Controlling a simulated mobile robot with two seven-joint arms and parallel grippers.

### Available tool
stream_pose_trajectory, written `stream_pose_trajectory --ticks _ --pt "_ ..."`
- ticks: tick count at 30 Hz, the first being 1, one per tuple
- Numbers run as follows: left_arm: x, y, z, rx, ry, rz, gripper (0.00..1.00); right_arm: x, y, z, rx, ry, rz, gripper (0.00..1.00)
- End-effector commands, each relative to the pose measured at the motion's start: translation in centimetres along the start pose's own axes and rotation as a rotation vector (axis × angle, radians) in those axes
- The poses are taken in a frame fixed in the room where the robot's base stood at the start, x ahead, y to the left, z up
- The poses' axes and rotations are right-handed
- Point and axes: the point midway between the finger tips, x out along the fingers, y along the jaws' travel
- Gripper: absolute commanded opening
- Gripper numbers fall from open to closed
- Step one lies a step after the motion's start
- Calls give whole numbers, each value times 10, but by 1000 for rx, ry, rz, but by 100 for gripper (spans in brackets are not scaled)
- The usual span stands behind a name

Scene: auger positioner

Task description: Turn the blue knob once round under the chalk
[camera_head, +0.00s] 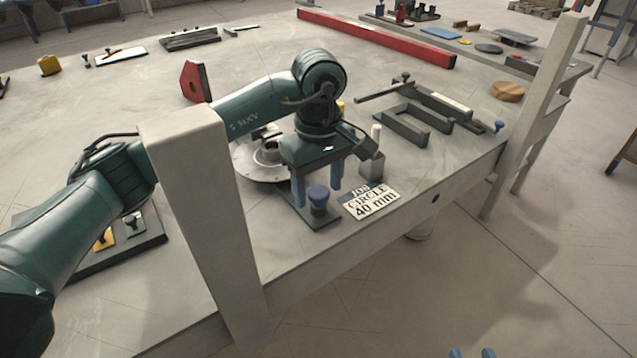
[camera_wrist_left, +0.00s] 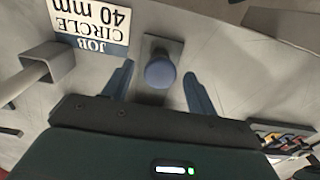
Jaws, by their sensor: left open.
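The blue knob (camera_head: 318,196) stands on a small dark plate (camera_head: 300,215) near the table's front edge. My left gripper (camera_head: 317,186) points down at it, open, one finger on either side in the picture. In the left wrist view the knob (camera_wrist_left: 160,72) shows between the tips of the open left gripper (camera_wrist_left: 159,74), with gaps on both sides. A white stick that looks like the chalk (camera_head: 376,132) stands upright in a grey block (camera_head: 371,163), right of the gripper. Two blue fingertips of my right gripper (camera_head: 473,353) show apart at the bottom edge.
A label reading "JOB CIRCLE 40 mm" (camera_head: 370,203) lies right of the knob. A round metal disc (camera_head: 258,168) is behind my left gripper. Dark brackets (camera_head: 408,128) lie further right. A pale post (camera_head: 205,210) rises at the table's front, close to my left arm.

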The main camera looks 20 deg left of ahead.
Motion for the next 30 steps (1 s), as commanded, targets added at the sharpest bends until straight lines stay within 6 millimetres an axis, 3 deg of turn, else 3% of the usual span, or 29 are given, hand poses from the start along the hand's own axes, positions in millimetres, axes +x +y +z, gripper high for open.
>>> stream_pose_trajectory --ticks 4,20,30 --pt "0 0 0 0 0 0 57 1 0 0 -1 2 -1 36" --pt "0 0 0 0 0 -1 13 1 1 0 0 5 2 36" --pt "0 0 0 -50 0 -2 13 1 2 1 2 3 6 36"
